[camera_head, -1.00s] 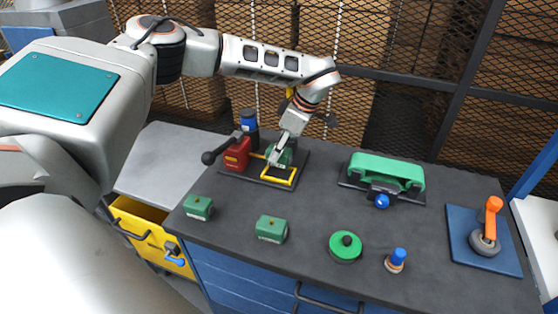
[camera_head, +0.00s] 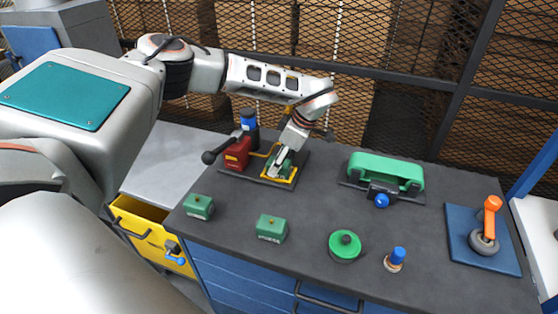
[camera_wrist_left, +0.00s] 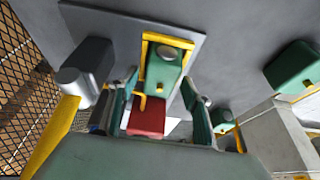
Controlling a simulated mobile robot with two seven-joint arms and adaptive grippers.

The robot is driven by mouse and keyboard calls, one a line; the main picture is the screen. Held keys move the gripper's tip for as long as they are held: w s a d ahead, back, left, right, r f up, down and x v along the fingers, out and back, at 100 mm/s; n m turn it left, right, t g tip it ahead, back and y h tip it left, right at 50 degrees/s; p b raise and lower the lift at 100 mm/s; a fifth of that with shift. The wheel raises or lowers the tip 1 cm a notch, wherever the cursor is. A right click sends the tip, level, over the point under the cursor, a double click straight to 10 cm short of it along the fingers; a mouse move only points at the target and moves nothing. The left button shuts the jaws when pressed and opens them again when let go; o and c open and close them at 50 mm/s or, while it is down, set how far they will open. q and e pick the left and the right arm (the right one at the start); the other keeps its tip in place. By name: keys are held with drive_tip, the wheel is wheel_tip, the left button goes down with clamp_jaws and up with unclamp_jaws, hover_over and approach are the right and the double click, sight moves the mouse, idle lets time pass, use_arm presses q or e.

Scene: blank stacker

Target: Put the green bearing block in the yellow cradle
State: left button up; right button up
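A green bearing block (camera_wrist_left: 163,68) with a grey round top sits within the yellow cradle (camera_wrist_left: 147,40) in the left wrist view. In the head view the cradle (camera_head: 279,182) is at the back left of the bench, on a dark plate. My left gripper (camera_head: 280,168) is over the cradle, partly hiding the block. In the wrist view my left gripper (camera_wrist_left: 161,82) has its fingers spread on either side of the block, with gaps showing. Whether the block is fully seated cannot be told. My right gripper is not in view.
A red block (camera_head: 237,154) with a black lever and a blue-topped post (camera_head: 249,120) stand left of the cradle. Two more green blocks (camera_head: 198,207) (camera_head: 271,228) sit at the front. A green fixture (camera_head: 386,170) stands to the right; the bench between is clear.

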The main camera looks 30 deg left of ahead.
use_arm(q)
drive_tip(key=shift+r, duration=0.15)
drive_tip(key=b+v, duration=0.1)
drive_tip(key=v, duration=1.1)
idle(0.4)
